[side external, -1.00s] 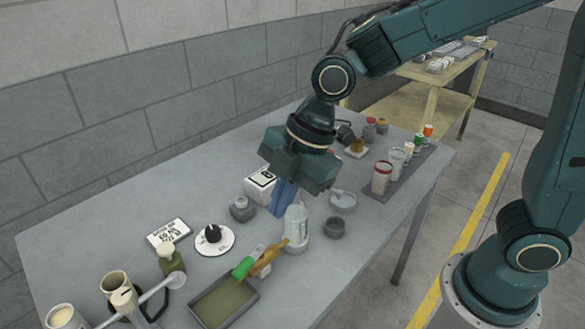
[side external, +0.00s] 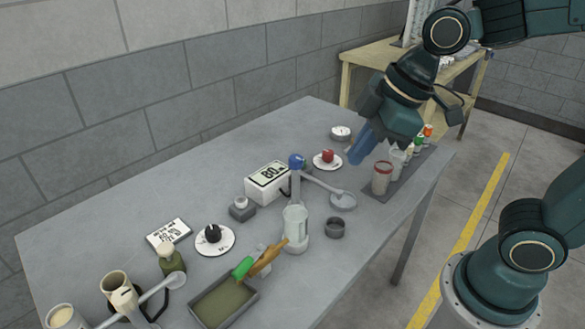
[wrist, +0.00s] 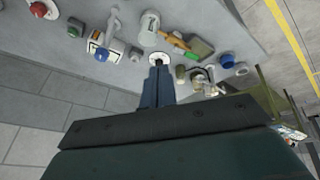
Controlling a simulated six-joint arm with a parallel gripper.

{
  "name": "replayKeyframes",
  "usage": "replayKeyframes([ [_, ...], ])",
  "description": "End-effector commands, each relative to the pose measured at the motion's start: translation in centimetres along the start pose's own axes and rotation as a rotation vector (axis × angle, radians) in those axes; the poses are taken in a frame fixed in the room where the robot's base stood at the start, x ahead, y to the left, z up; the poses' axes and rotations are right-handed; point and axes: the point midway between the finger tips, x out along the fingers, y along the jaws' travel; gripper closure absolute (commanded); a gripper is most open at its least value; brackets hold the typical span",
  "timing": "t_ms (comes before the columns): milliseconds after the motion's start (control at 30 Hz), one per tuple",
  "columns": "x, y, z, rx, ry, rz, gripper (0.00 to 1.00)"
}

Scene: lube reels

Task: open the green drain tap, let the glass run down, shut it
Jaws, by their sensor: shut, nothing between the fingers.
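The green drain tap handle (side external: 243,267) sits on a brass-coloured tap (side external: 266,258) low on the glass (side external: 296,228), above a dark tray (side external: 250,300) with olive liquid. The glass is a pale upright cylinder; its level is hard to read. In the wrist view the glass (wrist: 148,28) is near the top, with the green handle (wrist: 192,56) to its right.
A blue-topped post (side external: 297,161) rises by the glass beside a white display box (side external: 268,181). A red knob (side external: 327,156), a black dial (side external: 213,235) and a red-topped jar (side external: 382,177) stand around.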

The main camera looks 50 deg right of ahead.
Motion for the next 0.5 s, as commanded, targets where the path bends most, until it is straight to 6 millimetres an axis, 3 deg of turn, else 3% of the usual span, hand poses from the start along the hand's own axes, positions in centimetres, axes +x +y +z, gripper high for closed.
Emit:
replayKeyframes([
  [200, -2.9, 0.4, 4.3, 0.313, 0.008, 0.091, 1.00],
  [500, -5.2, -0.1, 9.1, 0.673, 0.034, 0.183, 1.00],
])
